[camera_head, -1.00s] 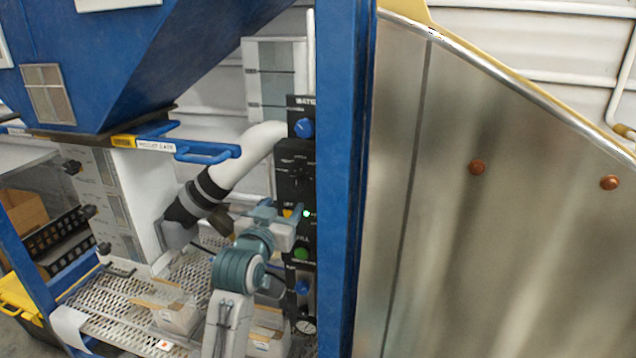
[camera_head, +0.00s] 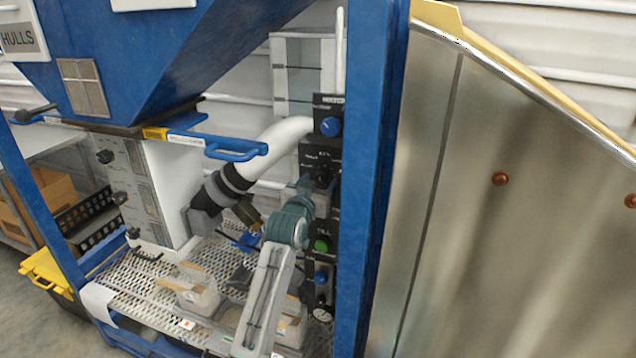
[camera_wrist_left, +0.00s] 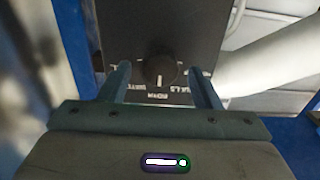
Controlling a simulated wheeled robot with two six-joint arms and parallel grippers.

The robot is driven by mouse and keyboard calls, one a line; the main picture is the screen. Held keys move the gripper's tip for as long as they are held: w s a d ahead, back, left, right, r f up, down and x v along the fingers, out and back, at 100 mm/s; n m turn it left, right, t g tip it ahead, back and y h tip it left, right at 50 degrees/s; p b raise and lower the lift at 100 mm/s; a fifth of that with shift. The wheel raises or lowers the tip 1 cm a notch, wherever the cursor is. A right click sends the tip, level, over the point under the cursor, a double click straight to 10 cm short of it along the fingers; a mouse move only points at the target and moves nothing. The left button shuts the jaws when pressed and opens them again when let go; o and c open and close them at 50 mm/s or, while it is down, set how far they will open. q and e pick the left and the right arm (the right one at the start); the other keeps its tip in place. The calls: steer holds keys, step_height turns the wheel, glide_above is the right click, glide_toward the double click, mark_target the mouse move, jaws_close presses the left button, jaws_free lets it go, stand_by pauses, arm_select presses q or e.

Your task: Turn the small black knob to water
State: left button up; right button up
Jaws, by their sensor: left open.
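The small black knob (camera_wrist_left: 160,72) sits on a black panel, with a short white mark on its face pointing down in the left wrist view. My left gripper (camera_wrist_left: 159,68) is open, with one finger on each side of the knob; gaps show between fingers and knob. In the head view, my left gripper (camera_head: 308,184) is at the control panel (camera_head: 313,151), below the large blue knob, and partly hides the small knob. My right gripper is not in view.
A blue knob (camera_head: 331,126) is above and a green button (camera_head: 321,245) below on the same panel. A blue post (camera_head: 365,180) stands close to the right of the panel. A white pipe (camera_head: 270,142) runs to its left.

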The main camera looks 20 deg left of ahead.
arm_select(q)
steer(key=shift+c, duration=0.3)
steer(key=c, duration=0.9)
steer(key=shift+m, duration=0.3)
steer(key=m, duration=0.3)
steer(key=shift+d+m, duration=0.1)
steer(key=shift+m, duration=2)
steer(key=o, duration=1)
steer(key=shift+c, duration=0.2)
